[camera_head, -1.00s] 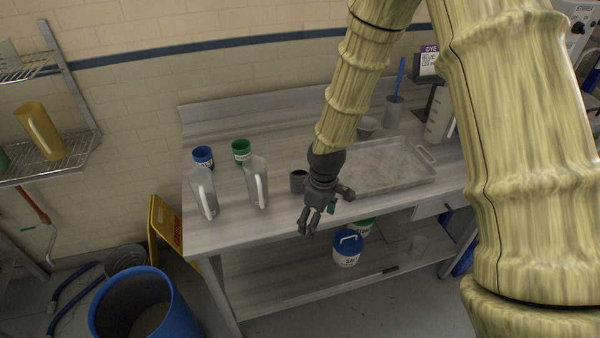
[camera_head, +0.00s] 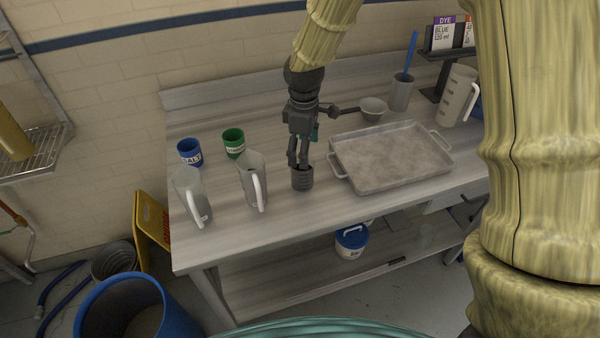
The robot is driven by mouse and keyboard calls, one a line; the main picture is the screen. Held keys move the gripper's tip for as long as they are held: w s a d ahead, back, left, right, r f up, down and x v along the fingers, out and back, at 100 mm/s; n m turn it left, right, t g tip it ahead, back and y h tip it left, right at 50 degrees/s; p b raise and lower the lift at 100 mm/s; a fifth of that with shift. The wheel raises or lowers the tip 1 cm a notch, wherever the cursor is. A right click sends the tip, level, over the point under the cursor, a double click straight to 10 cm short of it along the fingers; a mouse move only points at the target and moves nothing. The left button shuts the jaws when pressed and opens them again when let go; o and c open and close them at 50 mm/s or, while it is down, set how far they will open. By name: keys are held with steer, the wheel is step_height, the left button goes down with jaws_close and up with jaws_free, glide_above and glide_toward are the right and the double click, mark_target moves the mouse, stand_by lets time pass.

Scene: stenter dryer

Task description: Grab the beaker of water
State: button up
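Two translucent grey jugs with white handles, the left one (camera_head: 187,192) and the right one (camera_head: 249,176), stand upright at the bench's left front. A taller graduated jug (camera_head: 455,97) stands at the back right. A small dark grey ribbed cup (camera_head: 302,182) stands right of the two jugs. I cannot tell which vessel holds water. My gripper (camera_head: 298,162) points down at this cup's rim, its fingers a little apart with a gap between them. Whether the fingertips touch the cup or reach inside it is unclear. The gripper does not hold any jug.
A metal tray (camera_head: 432,137) lies right of the cup, with a small bowl (camera_head: 373,108) behind it. A blue SALT cup (camera_head: 190,152) and a green cup (camera_head: 233,142) stand behind the jugs. A blue barrel (camera_head: 160,290) is on the floor at left.

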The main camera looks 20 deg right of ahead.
mark_target(303, 172)
steer(key=shift+d+f+p, duration=0.1)
steer(key=shift+f+p, duration=0.55)
steer(key=shift+f, duration=1.55)
step_height(303, 172, down, 2)
steer(key=shift+f+p, duration=0.1)
steer(key=shift+p, duration=0.7)
steer(key=shift+f+p, duration=0.35)
steer(key=shift+f, duration=0.95)
steer(key=shift+a, duration=0.2)
steer(key=c, duration=1.3)
